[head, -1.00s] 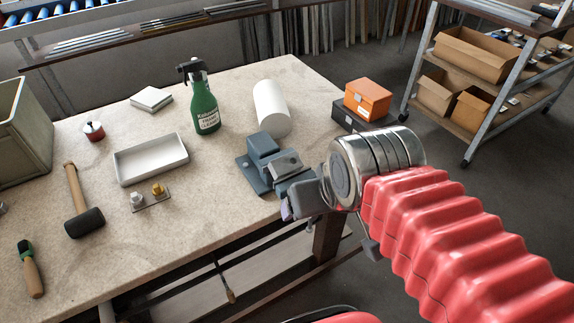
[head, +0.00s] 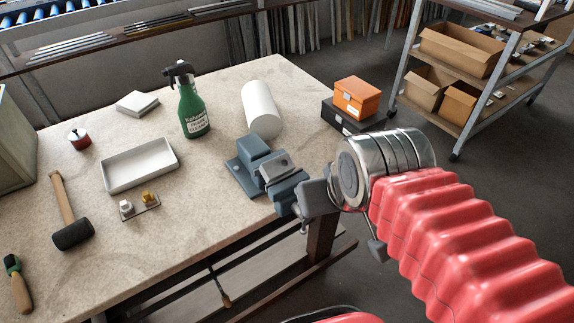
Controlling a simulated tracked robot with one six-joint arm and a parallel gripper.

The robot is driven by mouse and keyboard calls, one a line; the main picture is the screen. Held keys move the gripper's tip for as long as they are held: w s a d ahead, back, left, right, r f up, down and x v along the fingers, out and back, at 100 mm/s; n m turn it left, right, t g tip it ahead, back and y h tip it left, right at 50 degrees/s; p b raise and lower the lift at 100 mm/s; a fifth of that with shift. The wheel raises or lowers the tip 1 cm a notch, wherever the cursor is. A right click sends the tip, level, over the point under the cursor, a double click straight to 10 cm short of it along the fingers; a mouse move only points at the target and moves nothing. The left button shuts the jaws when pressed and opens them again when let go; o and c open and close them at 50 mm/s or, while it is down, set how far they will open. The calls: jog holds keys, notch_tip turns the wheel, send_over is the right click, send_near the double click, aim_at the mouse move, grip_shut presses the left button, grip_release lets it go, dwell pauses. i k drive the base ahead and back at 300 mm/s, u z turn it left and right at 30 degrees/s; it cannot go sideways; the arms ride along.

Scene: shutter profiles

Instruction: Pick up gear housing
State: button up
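No part is clearly recognisable as a gear housing. A blue-grey bench vise (head: 251,157) is fixed at the table's right front edge, with a small metallic grey block (head: 276,166) at its jaws. Whether that block is the housing or part of the vise, I cannot tell. My gripper (head: 303,203) is a grey shape at the end of my red-sleeved arm, just right of the vise's front end, beyond the table edge. The two overlap in the picture, so contact is unclear. The fingers are seen edge-on and partly hidden; their opening and any load do not show.
On the table (head: 215,215) stand a green spray bottle (head: 194,110), a white roll (head: 261,110), a white tray (head: 139,164), a mallet (head: 69,215) and a small plate with two fittings (head: 139,208). A shelf cart (head: 475,70) stands behind.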

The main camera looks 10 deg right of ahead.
aim_at(278, 167)
jog(key=z, duration=0.6)
jog(key=k, duration=1.2)
jog(key=u, duration=1.15)
jog(key=i, duration=1)
jog(key=u, duration=0.05)
